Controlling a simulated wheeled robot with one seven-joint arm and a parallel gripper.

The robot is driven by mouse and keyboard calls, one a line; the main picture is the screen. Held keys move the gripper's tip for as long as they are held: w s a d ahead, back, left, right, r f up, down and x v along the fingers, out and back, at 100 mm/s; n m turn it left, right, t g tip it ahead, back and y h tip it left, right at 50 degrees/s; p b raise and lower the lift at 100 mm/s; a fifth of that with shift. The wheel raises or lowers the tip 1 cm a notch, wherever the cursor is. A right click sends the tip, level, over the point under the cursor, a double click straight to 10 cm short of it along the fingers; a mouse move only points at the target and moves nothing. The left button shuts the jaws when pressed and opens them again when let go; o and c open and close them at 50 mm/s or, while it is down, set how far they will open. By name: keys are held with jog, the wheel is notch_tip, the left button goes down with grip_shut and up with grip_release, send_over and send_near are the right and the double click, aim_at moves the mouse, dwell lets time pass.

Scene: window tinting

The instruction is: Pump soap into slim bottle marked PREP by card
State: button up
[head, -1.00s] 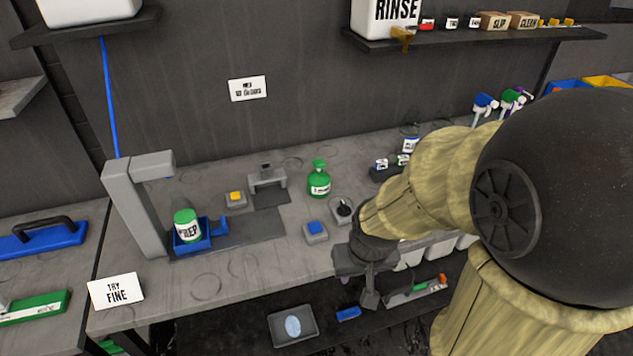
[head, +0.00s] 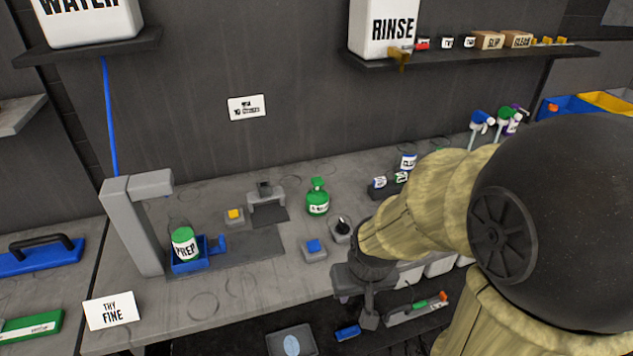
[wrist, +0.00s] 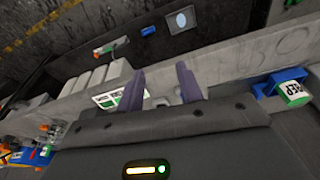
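The PREP bottle (head: 185,244) is green with a white label and stands upright in a blue holder (head: 190,266) under the grey dispenser arm (head: 150,185). It also shows at the right of the wrist view (wrist: 294,92). A green pump-type bottle (head: 317,197) stands farther right on the bench; its label is too small to read. A white card (head: 247,107) with small unreadable print is on the wall. Another card (head: 111,311), reading THY FINE, is at the bench's front left. My gripper (wrist: 162,85) is open and empty, near the bench's front edge, right of the PREP bottle.
A yellow button (head: 234,214) and a blue button (head: 313,246) sit on the bench, with a black-knobbed unit (head: 341,228) beside them. A small grey stand (head: 266,194) is behind. A RINSE container (head: 383,28) is on the upper shelf. The bench front centre is bare.

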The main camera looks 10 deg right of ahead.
grip_shut()
dwell(1.9)
